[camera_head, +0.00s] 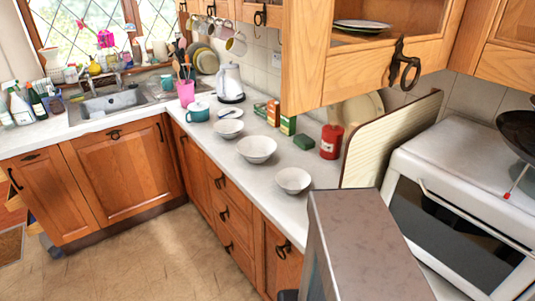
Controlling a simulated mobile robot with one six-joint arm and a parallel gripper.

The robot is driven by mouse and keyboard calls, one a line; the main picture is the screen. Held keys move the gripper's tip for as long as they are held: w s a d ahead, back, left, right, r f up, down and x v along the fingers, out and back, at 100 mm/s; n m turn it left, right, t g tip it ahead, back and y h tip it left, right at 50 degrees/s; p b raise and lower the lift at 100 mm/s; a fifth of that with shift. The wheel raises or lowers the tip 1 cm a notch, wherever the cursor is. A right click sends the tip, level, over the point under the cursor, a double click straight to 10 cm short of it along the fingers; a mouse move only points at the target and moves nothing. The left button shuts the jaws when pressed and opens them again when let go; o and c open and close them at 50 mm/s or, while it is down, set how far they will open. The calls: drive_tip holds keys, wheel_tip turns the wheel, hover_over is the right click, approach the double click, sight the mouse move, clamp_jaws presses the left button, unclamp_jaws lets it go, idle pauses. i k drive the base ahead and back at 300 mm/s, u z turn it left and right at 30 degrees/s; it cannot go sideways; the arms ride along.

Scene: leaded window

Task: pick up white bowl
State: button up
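Several white bowls stand upright in a row on the white counter (218,155). The largest white bowl (256,149) is in the middle. A second white bowl (293,181) is nearer, close to the counter's front edge. A smaller white bowl (229,129) is farther back, near the teal mug. All look empty from here, and they stand apart from each other. My gripper does not show clearly in this view, so its place relative to the bowls cannot be seen.
A teal mug (197,113), a white kettle (229,83), small boxes (288,124) and a red canister (331,142) stand around the bowls. An upright board (392,137) separates the counter from the white stove (465,170). An open wooden cabinet (345,68) overhangs the right side.

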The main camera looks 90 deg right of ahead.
sight(256, 149)
drive_tip(key=z, duration=0.9)
drive_tip(key=i, duration=0.6)
drive_tip(key=u, duration=0.05)
drive_tip(key=k, duration=0.6)
drive_tip(key=u, duration=0.05)
